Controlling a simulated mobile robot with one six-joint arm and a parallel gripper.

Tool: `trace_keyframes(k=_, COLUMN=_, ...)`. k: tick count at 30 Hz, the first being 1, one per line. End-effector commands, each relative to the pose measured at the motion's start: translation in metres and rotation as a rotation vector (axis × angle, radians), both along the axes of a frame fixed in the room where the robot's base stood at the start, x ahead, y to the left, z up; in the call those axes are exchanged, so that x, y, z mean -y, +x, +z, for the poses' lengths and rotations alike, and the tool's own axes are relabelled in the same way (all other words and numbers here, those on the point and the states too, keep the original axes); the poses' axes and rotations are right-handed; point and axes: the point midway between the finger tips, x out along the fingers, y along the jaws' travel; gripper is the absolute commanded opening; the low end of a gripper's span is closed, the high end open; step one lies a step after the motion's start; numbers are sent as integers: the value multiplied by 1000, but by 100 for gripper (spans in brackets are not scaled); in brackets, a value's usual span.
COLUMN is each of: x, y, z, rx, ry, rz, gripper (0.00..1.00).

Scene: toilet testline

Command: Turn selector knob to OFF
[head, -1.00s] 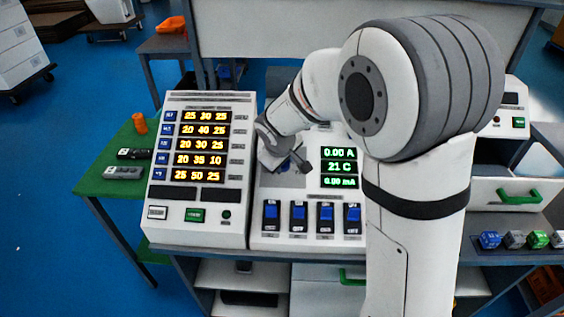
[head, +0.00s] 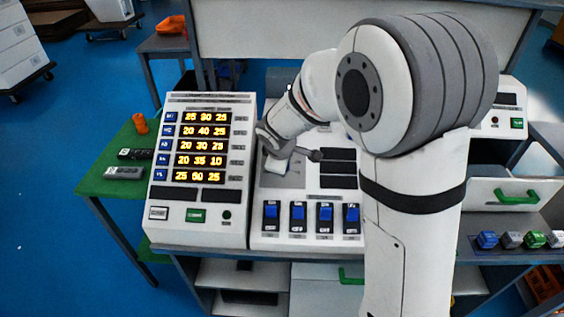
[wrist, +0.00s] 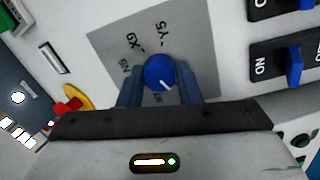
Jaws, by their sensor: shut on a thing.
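The blue selector knob (wrist: 160,71) sits on a grey label plate (wrist: 112,42) in the wrist view. Its white pointer line aims toward the bottom of that picture, slightly right. Printed position marks surround it; some are partly covered and hard to read. My gripper (wrist: 159,86) is shut on the knob, one finger on each side. In the head view my gripper (head: 278,158) is over the left part of the right-hand white panel (head: 278,235), and the knob is hidden there.
Several blue rocker switches (head: 298,217) line the panel's lower part. Its display windows (head: 338,167) are dark. A red button on a yellow base (wrist: 68,106) is near the gripper. The left panel (head: 200,170) shows lit orange numbers.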

Motion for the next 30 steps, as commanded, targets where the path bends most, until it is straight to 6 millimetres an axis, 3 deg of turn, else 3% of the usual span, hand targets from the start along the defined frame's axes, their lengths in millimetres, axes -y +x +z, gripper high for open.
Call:
trace_keyframes(k=8, x=0, y=1, z=1, rx=2, ry=1, rz=1, gripper=8)
trace_keyframes(k=9, x=0, y=1, z=1, rx=2, ry=1, rz=1, gripper=34)
trace_keyframes(k=16, x=0, y=0, z=0, rx=1, ry=1, rz=0, gripper=52)
trace_keyframes(k=25, x=0, y=-1, z=4, rx=2, ry=1, rz=-1, gripper=53)
trace_keyframes(k=30, x=-2, y=-11, z=26, rx=5, ry=3, rz=1, gripper=53)
